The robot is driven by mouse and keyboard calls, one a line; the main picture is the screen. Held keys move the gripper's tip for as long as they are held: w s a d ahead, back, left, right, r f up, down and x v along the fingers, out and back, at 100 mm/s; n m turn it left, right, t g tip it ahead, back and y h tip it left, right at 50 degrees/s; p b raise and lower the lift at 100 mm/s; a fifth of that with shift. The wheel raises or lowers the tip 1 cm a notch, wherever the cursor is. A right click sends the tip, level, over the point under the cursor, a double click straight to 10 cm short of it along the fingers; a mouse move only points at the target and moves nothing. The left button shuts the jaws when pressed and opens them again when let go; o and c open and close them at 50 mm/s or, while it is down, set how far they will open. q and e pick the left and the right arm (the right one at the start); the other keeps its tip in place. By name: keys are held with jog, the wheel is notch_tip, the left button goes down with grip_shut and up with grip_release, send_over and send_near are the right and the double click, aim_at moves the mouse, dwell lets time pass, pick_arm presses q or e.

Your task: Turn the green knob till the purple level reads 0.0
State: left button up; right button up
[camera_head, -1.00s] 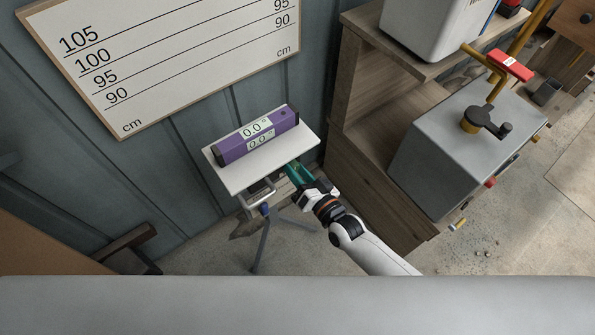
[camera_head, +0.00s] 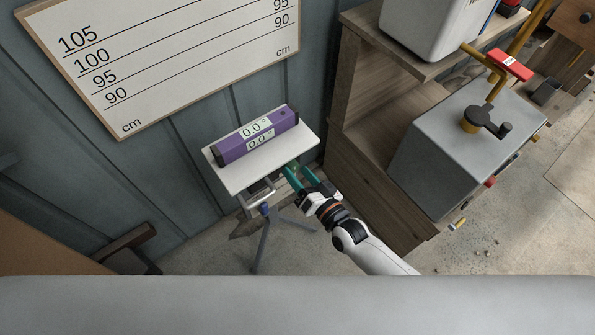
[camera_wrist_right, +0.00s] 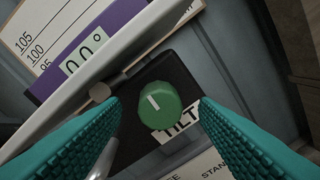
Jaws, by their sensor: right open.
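The purple level (camera_head: 257,136) lies on a white tilting plate (camera_head: 233,180) and its displays read 0.0°. In the right wrist view the level (camera_wrist_right: 85,50) also shows 0.0°. The green knob (camera_wrist_right: 160,101) sits on a dark panel by a label reading TILT, with a white mark on its face. My right gripper (camera_head: 305,176) is open below the plate's right front edge. In the right wrist view its teal fingers (camera_wrist_right: 160,115) stand apart on either side of the knob, with gaps to it. My left gripper is not in view.
A white board with numbered lines (camera_head: 165,55) is on the wall behind. A wooden shelf unit (camera_head: 375,140) and a grey box with a black crank (camera_head: 465,140) stand to the right. Tripod legs (camera_head: 262,240) hold up the plate.

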jog(key=f+v, duration=0.1)
jog(key=v, duration=0.9)
jog(key=shift+s+d+r, duration=0.25)
jog(key=shift+s+r, duration=0.1)
jog(key=shift+r, duration=0.1)
jog(key=s+d+f+n+g+h, duration=0.15)
jog(key=d+f, duration=0.25)
jog(key=f, duration=0.4)
jog(key=s+d+f+g+h, duration=0.2)
jog(key=s+d+f+h, duration=0.15)
jog(key=f, duration=0.55)
jog(key=s+d+f+g+h, duration=0.15)
jog(key=d+f, duration=0.25)
jog(key=f, duration=0.4)
jog(key=s+d+f+g+h, duration=0.1)
jog(key=s+f+g, duration=0.1)
jog(key=s+f, duration=0.2)
jog(key=s+d+f+n+g+h, duration=0.1)
jog(key=s+d+f+g, duration=0.1)
jog(key=s, duration=0.9)
jog(key=s+d+f+g+h, duration=0.1)
jog(key=s+d+f+g, duration=0.1)
jog(key=s+f+g, duration=0.2)
jog(key=s+f, duration=0.3)
jog(key=s, duration=0.1)
jog(key=shift+n, duration=0.25)
